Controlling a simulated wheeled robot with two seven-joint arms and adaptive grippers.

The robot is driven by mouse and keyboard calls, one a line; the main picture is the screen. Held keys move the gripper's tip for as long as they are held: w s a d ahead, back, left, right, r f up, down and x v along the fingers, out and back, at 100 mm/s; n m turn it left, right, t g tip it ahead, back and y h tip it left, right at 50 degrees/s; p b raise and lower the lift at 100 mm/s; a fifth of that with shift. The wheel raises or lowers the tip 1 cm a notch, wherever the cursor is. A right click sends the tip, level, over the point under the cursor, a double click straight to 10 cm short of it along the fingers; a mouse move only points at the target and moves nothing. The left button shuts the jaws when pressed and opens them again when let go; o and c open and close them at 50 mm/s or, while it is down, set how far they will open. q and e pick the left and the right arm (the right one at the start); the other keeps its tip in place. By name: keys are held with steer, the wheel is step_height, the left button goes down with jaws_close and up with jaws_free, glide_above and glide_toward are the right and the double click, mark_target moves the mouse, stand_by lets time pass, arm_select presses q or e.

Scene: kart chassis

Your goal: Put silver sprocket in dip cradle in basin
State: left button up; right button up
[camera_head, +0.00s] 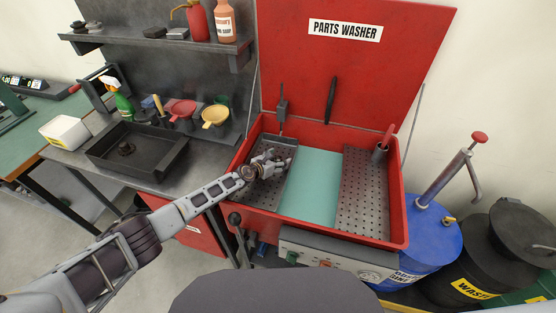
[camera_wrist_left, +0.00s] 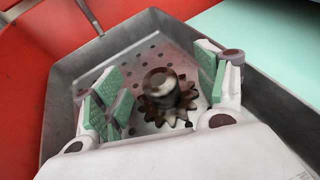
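The silver sprocket (camera_wrist_left: 168,112) shows in the left wrist view as a toothed wheel with a raised hub and brownish stains. It sits over the perforated floor of the grey metal dip cradle (camera_wrist_left: 68,108). My left gripper (camera_wrist_left: 160,92) is open, its green-padded fingers on either side of the sprocket with visible gaps. In the head view my left gripper (camera_head: 277,163) reaches into the cradle (camera_head: 257,205) at the left side of the red basin (camera_head: 402,215). The gripper mostly hides the sprocket there. My right gripper is not in view.
Teal liquid (camera_head: 310,190) fills the basin's middle, with a perforated drain shelf (camera_head: 362,205) to its right. The raised red lid (camera_head: 350,70) stands behind. A black tray (camera_head: 100,158) holding a dark part sits on the left bench. A blue drum (camera_head: 425,235) stands at right.

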mark_target(278, 158)
arm_select(q)
steer(key=shift+r, duration=0.2)
stand_by(0.3)
steer(key=shift+s+a+r+p, duration=0.35)
steer(key=shift+s+a+p, duration=0.1)
steer(key=shift+p, duration=0.35)
steer(key=shift+p+v, duration=0.6)
steer(key=shift+v, duration=0.25)
steer(key=shift+p+v, duration=1.4)
steer(key=shift+v, duration=0.95)
steer(key=shift+p+v, duration=0.35)
steer(key=shift+v, duration=1.5)
steer(key=shift+s, duration=0.15)
